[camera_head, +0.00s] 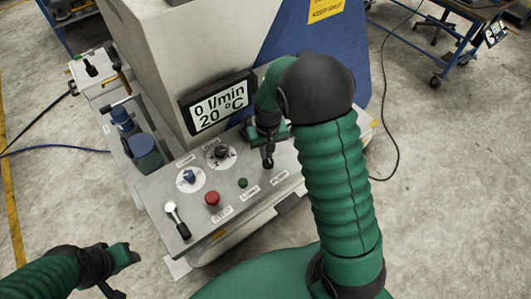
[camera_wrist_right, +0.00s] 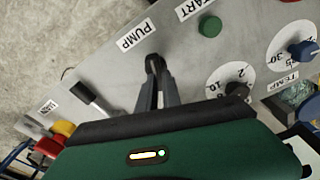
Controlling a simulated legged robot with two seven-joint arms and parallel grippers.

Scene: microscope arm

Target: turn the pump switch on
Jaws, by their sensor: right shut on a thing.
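The pump switch (camera_wrist_right: 153,62) is a small dark lever beside the PUMP label (camera_wrist_right: 135,35) on the grey control panel (camera_head: 158,190). My right gripper (camera_wrist_right: 155,80) has its narrow fingers closed together around the switch in the wrist view. In the head view my right gripper (camera_head: 267,160) points down at the panel's right part, above the label there (camera_head: 280,177), and mostly hides the switch. The display (camera_head: 217,102) reads 0 l/min and 20 °C. My left gripper (camera_head: 118,262) hangs at the lower left, away from the panel; its fingers are unclear.
A green button (camera_head: 243,183), a red button (camera_head: 211,198), a blue knob (camera_head: 189,177), a black knob (camera_head: 221,152) and a black-handled lever (camera_head: 178,222) sit left of the right gripper. Another black-handled lever (camera_wrist_right: 82,93) is close by. Open floor lies around the machine.

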